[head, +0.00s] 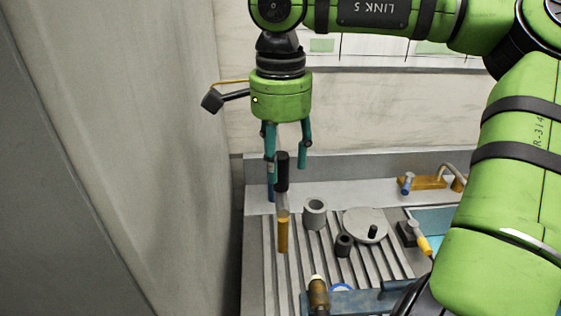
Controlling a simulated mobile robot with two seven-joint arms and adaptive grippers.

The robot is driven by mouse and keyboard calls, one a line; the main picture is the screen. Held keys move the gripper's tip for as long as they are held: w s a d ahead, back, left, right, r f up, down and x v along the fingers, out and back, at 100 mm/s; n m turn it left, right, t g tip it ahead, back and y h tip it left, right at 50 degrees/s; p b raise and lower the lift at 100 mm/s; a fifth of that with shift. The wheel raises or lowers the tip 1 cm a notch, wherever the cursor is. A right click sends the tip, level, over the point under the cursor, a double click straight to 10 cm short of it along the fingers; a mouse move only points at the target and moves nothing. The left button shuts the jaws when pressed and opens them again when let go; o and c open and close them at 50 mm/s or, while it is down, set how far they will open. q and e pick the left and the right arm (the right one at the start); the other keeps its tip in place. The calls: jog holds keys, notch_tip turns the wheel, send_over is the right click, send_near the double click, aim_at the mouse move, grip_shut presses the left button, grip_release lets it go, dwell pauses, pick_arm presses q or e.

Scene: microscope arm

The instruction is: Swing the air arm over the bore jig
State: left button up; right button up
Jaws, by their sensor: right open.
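My right gripper (286,180) hangs over the left part of the grooved bench, fingers pointing down and apart. A black upright cylinder (282,172) shows between or just behind its fingers; I cannot tell whether they touch it. A yellow cylinder (283,232) stands directly below the black one, with a short grey piece between. A blue bar with a brass-coloured end piece (318,293) lies at the front edge of view; it may be the air arm, partly cut off. A grey hollow cylinder (315,213) stands on the bench and may be the bore jig. My left gripper is out of view.
A round grey plate (365,225) with a dark knob and a small dark ring (344,244) stand right of the hollow cylinder. A yellow-handled tool (424,243) and an orange fixture (425,182) are farther right. A wall (130,150) closes off the left side.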

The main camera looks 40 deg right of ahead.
aim_at(283, 170)
notch_tip(283, 170, down, 2)
jog(key=shift+f+p, duration=0.1)
jog(key=shift+p, duration=0.2)
jog(key=shift+w+d+f, duration=0.1)
jog(key=shift+w+f, duration=0.05)
jog(key=shift+f, duration=0.3)
jog(key=c, duration=0.3)
grip_shut()
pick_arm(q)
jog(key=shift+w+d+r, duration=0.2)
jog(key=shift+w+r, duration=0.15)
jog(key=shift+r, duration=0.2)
pick_arm(e)
jog(key=shift+d, duration=0.1)
